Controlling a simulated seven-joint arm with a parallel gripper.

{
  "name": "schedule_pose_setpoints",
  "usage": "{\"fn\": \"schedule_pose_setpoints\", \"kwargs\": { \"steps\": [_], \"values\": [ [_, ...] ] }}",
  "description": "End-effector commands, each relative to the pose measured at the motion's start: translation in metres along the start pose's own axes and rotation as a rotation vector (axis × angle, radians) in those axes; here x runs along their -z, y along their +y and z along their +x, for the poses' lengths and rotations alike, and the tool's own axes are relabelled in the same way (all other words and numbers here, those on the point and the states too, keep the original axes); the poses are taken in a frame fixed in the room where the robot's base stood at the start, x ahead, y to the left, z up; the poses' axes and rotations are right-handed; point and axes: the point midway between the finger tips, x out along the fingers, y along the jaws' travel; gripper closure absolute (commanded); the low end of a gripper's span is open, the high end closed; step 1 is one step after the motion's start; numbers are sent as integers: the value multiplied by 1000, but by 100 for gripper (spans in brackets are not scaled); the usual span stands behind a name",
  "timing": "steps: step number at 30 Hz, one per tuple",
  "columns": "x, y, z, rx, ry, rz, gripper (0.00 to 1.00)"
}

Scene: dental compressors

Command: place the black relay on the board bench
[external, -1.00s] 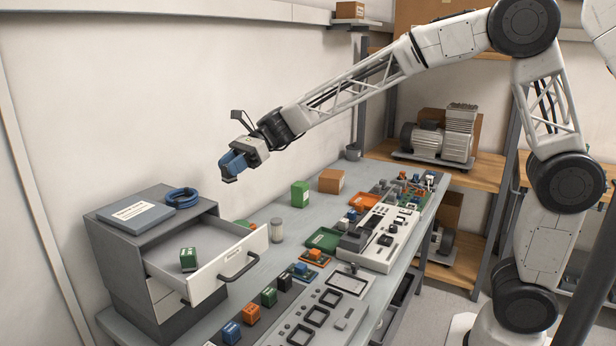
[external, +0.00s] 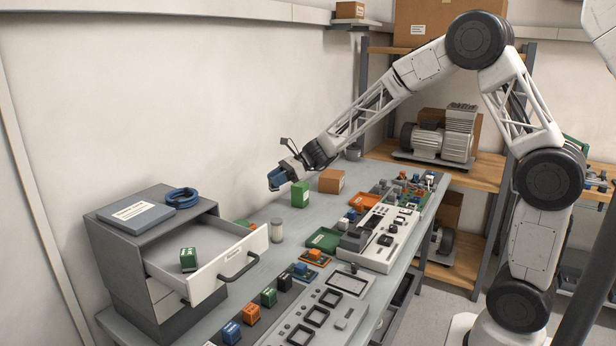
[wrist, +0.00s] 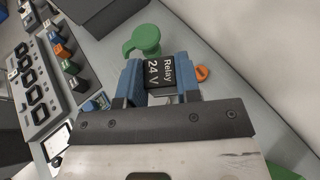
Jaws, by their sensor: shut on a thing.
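My gripper (external: 277,182) is above the back part of the bench, left of the green box in the external view. In the wrist view its blue fingers (wrist: 160,78) are shut on a black relay (wrist: 161,72) marked "Relay 24 V". In the external view the fingers hide that relay. The grey bench (external: 262,212) runs along the wall, and its bare top also shows in the wrist view (wrist: 225,55). A second black relay (external: 284,283) stands in a row with green, orange and blue ones near the front panel.
A grey cabinet with an open drawer (external: 215,276) holding a green relay (external: 188,259) stands at left. A green box (external: 300,193), brown box (external: 331,181) and pale cylinder (external: 277,230) stand on the bench. Panels and trays crowd its front; bare top lies between.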

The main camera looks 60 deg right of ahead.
Motion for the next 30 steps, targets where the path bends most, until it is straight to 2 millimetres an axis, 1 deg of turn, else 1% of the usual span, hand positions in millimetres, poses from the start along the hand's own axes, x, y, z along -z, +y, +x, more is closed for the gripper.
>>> {"fn": "schedule_pose_setpoints", "kwargs": {
  "steps": [1,7,12,15,18,21,25,30],
  "values": [
    [12,-8,-9,19,1,9,92],
    [57,-34,-43,88,4,37,92],
    [92,-50,-70,142,8,59,92],
    [108,-57,-83,166,10,67,92],
    [120,-62,-93,185,11,75,92],
    [128,-64,-98,196,12,79,92],
    [132,-66,-102,203,12,81,92],
    [132,-66,-102,203,12,81,92]
  ]
}}
